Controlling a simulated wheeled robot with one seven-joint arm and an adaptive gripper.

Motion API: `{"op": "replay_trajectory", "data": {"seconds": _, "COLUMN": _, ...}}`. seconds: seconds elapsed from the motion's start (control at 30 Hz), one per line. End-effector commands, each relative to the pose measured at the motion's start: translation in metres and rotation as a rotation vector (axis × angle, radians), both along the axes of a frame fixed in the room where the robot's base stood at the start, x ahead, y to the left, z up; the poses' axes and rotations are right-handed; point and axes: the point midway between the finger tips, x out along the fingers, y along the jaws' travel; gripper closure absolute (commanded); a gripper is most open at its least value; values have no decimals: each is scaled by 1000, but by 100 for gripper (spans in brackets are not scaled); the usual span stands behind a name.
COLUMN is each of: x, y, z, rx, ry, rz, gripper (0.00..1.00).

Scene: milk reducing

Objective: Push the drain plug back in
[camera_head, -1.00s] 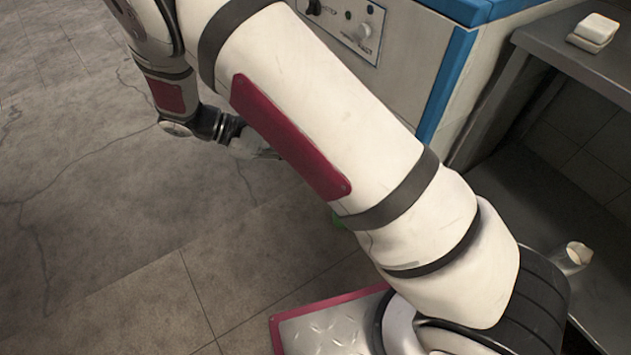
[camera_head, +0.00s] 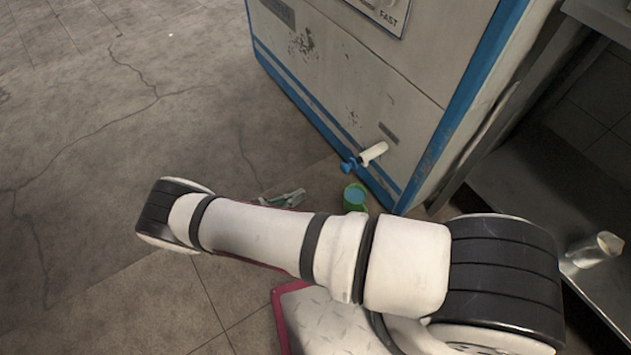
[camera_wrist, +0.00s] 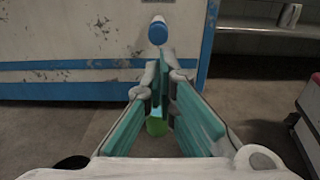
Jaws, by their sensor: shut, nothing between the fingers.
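The blue drain plug (camera_head: 348,167) is at the outer end of the white drain pipe (camera_head: 374,153), which sticks out low on the machine's front. How deep it sits I cannot tell. In the wrist view the plug (camera_wrist: 158,34) faces me as a round blue disc, just above my fingertips in the picture. My gripper (camera_wrist: 162,68) is shut and empty, its teal-padded fingers pointing toward the machine, apart from the plug as far as I can see. In the head view my arm hides much of the gripper (camera_head: 292,197).
A green cup (camera_head: 355,197) holding bluish liquid stands on the floor below the pipe; the wrist view shows it (camera_wrist: 157,127) behind the fingers. The white and blue machine (camera_head: 330,75) rises behind. A metal shelf (camera_head: 540,185) is at right. Floor at left is clear.

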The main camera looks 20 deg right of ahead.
Motion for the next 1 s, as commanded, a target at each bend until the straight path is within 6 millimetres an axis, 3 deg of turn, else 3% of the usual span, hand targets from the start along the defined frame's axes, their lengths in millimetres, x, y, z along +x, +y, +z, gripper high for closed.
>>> {"op": "replay_trajectory", "data": {"seconds": 0.6, "x": 32, "y": -105, "z": -2, "rx": 0, "ry": 0, "rz": -6, "gripper": 100}}
{"op": "replay_trajectory", "data": {"seconds": 0.8, "x": 38, "y": -124, "z": -1, "rx": 1, "ry": 0, "rz": -5, "gripper": 100}}
{"op": "replay_trajectory", "data": {"seconds": 1.0, "x": 40, "y": -128, "z": -1, "rx": 1, "ry": -1, "rz": -4, "gripper": 100}}
